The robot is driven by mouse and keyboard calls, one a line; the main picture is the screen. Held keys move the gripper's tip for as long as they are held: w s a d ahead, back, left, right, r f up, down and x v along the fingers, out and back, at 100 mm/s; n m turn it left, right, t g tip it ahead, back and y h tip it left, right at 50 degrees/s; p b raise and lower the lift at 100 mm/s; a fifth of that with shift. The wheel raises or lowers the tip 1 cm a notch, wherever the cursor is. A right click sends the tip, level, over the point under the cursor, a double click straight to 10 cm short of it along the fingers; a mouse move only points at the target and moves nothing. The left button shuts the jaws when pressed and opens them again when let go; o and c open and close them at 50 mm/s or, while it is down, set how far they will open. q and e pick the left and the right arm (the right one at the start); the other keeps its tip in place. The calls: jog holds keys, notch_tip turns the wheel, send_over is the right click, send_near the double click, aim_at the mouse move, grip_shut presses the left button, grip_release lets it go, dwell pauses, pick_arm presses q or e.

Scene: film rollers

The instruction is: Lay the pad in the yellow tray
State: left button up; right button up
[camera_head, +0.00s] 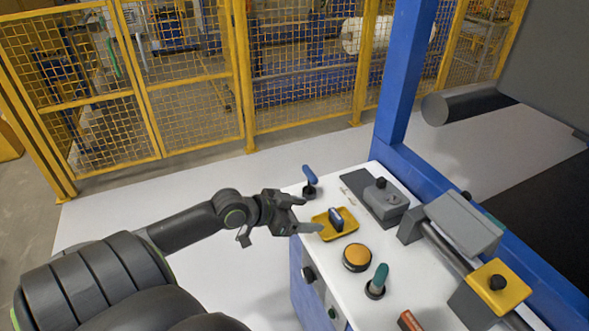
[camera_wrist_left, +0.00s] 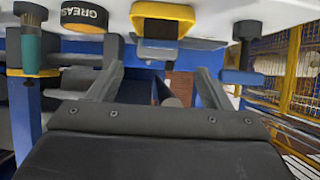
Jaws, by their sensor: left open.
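The yellow tray (camera_head: 348,227) lies on the white machine top, just right of my left gripper (camera_head: 309,214). A small grey-blue block, which looks like the pad (camera_head: 336,217), sits in the tray. In the left wrist view, the tray (camera_wrist_left: 163,12) and the pad (camera_wrist_left: 160,30) are at the top, beyond the fingers. My left gripper (camera_wrist_left: 158,82) is open, with nothing between its fingers. Its fingertips are by the tray's left edge; I cannot tell whether they touch it. My right gripper is not in view.
A blue-handled tool (camera_head: 309,178) stands behind the tray. An orange-topped grease tin (camera_head: 357,257) and a teal-handled tool (camera_head: 377,279) stand in front. A grey block with a knob (camera_head: 384,196) is to the right, near the blue frame (camera_head: 402,75).

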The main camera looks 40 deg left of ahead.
pick_arm(q)
jog(key=shift+v, duration=1.6)
jog(key=s+a+f+n+y, duration=0.1)
jog(key=a+f+n+y, duration=0.1)
jog(key=a+f, duration=0.45)
jog(key=a+f+n+y, duration=0.2)
jog(key=a+f+y, duration=0.15)
jog(key=f, duration=0.55)
jog(key=s+a+f+n+g+y, duration=0.1)
jog(key=s+f+g, duration=0.1)
jog(key=s+f, duration=0.5)
jog(key=s+a+f+n+g, duration=0.1)
jog(key=s+f+g, duration=0.1)
jog(key=f, duration=0.8)
jog(key=s+d+f+g, duration=0.3)
jog(key=s+d+f, duration=0.6)
jog(key=s, duration=0.3)
jog(key=s+d+f+m+g, duration=0.1)
jog(key=s+d+f+g, duration=0.2)
jog(key=s+d+f, duration=0.6)
jog(key=s+f+h, duration=0.1)
jog(key=s, duration=0.3)
jog(key=shift+s+d+f, duration=0.2)
jog(key=shift+d, duration=0.1)
